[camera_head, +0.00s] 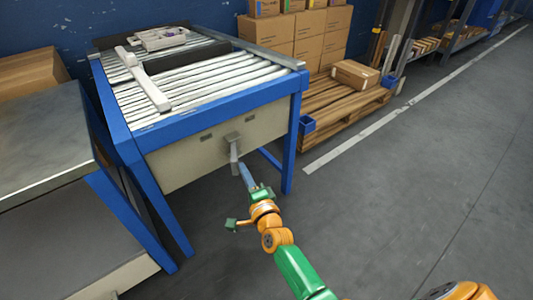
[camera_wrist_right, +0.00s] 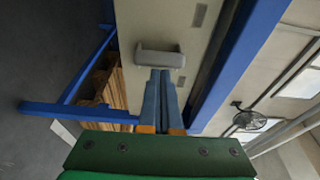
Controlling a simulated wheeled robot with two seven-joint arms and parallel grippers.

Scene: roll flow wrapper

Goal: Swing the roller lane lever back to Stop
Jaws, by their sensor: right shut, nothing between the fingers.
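The roller lane (camera_head: 215,82) has a blue frame and a beige end panel (camera_head: 190,162). A grey lever (camera_head: 233,148) is mounted on that panel and hangs roughly downward from its pivot in the head view. The lever also shows in the right wrist view (camera_wrist_right: 158,58), right beyond my fingertips. My right gripper (camera_head: 242,168) is shut with nothing between its fingers, and its tips are at the lever's lower end. In the right wrist view its blue-grey fingers (camera_wrist_right: 161,74) reach the lever's edge; I cannot tell whether they touch. My left gripper is not in view.
Two small dark plates, left (camera_head: 206,137) and right (camera_head: 250,119), sit on the panel, unreadable. A blue leg (camera_head: 291,145) stands right of the lever. A grey table (camera_head: 40,140) is at left. Cartons (camera_head: 320,45) and a pallet (camera_head: 345,100) stand behind. Floor at right is clear.

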